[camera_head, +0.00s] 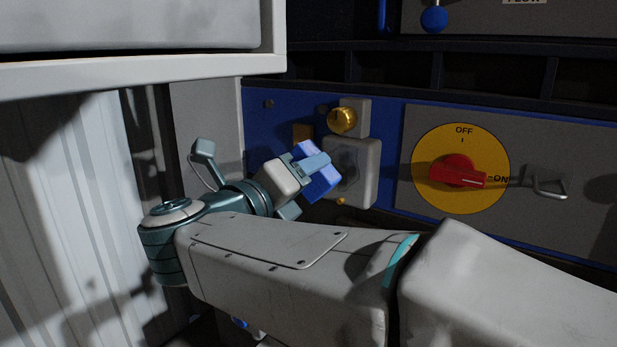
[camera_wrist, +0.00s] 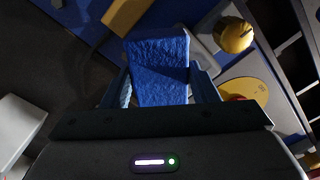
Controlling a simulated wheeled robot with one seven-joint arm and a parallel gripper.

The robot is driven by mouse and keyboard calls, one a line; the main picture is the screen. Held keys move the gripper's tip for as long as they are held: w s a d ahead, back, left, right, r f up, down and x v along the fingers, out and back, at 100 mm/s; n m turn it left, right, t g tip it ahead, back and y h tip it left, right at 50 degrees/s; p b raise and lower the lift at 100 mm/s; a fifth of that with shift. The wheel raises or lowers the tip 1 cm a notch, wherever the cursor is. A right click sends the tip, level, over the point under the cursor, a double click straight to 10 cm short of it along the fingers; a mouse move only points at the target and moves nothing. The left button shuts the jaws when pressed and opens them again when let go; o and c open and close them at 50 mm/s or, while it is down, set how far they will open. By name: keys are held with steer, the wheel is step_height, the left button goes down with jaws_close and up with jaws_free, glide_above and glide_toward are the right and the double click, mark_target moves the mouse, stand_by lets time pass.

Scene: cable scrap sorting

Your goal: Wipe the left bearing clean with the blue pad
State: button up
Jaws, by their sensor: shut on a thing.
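My gripper (camera_head: 308,168) is shut on the blue pad (camera_head: 322,184), at the left end of the blue panel. In the wrist view the blue pad (camera_wrist: 158,62) stands out between the two fingers. The pad is in front of the left side of a pale grey block (camera_head: 366,186) with a dark round face, which may be the left bearing. The pad hides part of that face. I cannot tell whether the pad touches it. In the wrist view the pad covers most of the block.
A brass dome (camera_head: 342,121) sits just above the block. To the right is a yellow disc (camera_head: 462,198) with a red switch (camera_head: 455,171) and a metal handle (camera_head: 545,186). A pale cabinet (camera_head: 130,75) overhangs at upper left. A blue ball knob (camera_head: 433,19) is at top right.

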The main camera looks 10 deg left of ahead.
mark_target(322, 181)
steer(key=shift+x, duration=1)
steer(key=shift+s+d+b, duration=0.1)
steer(key=shift+b, duration=0.2)
steer(key=shift+s+d+f+b, duration=0.1)
steer(key=shift+s+d+b, duration=0.25)
steer(key=shift+d, duration=0.3)
steer(key=shift+s+d+b, duration=0.25)
steer(key=shift+d+b, duration=0.2)
steer(key=shift+d, duration=0.15)
steer(key=shift+s+d+b, duration=0.25)
steer(key=shift+d+b, duration=0.05)
steer(key=shift+d, duration=0.4)
steer(key=shift+s+d+b, duration=0.25)
steer(key=shift+d+b, duration=0.1)
steer(key=shift+d, duration=0.4)
steer(key=shift+s+d+b, duration=0.25)
steer(key=shift+d+b, duration=0.05)
steer(key=shift+d, duration=0.4)
steer(key=shift+w+a+p, duration=0.1)
steer(key=shift+w+a, duration=0.35)
steer(key=shift+a, duration=0.75)
steer(key=shift+w+a+p, duration=0.1)
steer(key=shift+w+a, duration=0.35)
steer(key=shift+a, duration=0.7)
steer(key=shift+w+a+p, duration=0.1)
steer(key=shift+w+a, duration=0.35)
steer(key=shift+a, duration=0.75)
steer(key=shift+s, duration=0.1)
steer(key=shift+b+v, duration=0.45)
steer(key=shift+v, duration=2.45)
